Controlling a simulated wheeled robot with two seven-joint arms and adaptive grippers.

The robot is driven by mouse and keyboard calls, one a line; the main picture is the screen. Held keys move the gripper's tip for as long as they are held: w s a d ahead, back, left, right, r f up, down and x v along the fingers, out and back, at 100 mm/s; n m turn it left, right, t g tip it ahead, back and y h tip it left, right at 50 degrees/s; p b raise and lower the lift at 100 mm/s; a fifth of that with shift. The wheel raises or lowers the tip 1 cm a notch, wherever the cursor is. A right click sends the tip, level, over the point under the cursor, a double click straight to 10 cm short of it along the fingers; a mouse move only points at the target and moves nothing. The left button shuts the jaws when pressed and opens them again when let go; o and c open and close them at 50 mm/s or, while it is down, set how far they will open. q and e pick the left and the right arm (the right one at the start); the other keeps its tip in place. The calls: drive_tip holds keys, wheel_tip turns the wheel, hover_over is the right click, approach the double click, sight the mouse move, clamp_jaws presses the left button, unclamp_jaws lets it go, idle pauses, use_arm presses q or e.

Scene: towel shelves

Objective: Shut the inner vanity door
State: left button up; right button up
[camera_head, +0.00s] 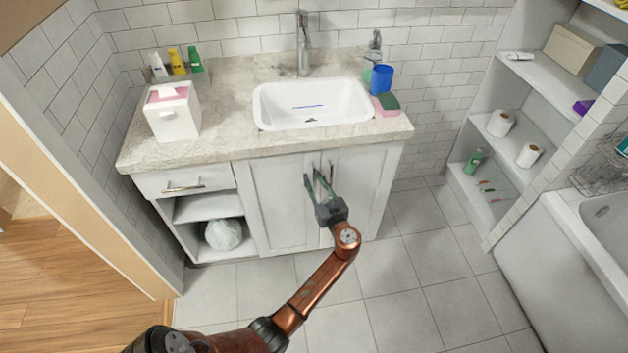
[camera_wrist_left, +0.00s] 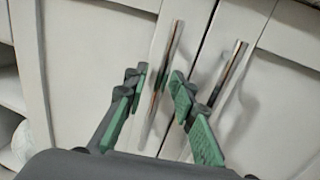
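The white vanity has two doors under the counter, a left door (camera_head: 275,205) and a right door (camera_head: 365,190). Both look flush or nearly so; I cannot tell whether a small gap remains. Each has an upright metal handle near the middle seam; the left handle (camera_wrist_left: 165,70) and right handle (camera_wrist_left: 232,70) show in the left wrist view. My left gripper (camera_head: 314,178) is in front of the doors at handle height. Its green-padded fingers are open, one on each side of the left handle; contact is not clear. My right gripper is out of view.
A drawer (camera_head: 185,182) and open shelves (camera_head: 205,208) are left of the doors. The counter (camera_head: 225,125) with its sink (camera_head: 310,105) overhangs above. A bathtub (camera_head: 565,260) stands at the right. The tiled floor (camera_head: 420,290) before the vanity is clear.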

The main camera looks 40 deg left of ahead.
use_arm(q)
drive_tip(key=shift+d, duration=0.1)
drive_tip(key=v, duration=1.2)
idle(0.4)
